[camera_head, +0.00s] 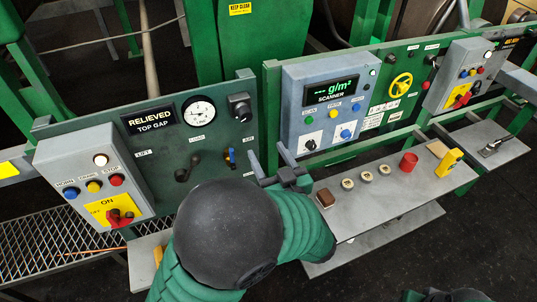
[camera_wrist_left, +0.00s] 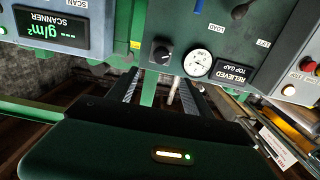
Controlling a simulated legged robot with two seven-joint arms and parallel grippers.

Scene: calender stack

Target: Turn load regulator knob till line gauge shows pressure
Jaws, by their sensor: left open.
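The black knob (camera_head: 240,107) sits on a square plate at the upper right of the green panel, right of the round white gauge (camera_head: 199,112). The gauge needle is too small to read surely. A sign reading RELIEVED TOP GAP (camera_head: 150,117) is left of it. My left gripper (camera_head: 284,166) is open and empty, right of and below the knob. In the left wrist view, upside down, the knob (camera_wrist_left: 160,52) lies just beyond the space between my fingers (camera_wrist_left: 163,84), apart from them. The gauge (camera_wrist_left: 198,63) is to its right there. My right gripper does not show.
A grey box with buttons and a red switch (camera_head: 120,218) is at left. A scanner box (camera_head: 330,105) stands right. A grey shelf (camera_head: 375,210) holds small items beside my left arm.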

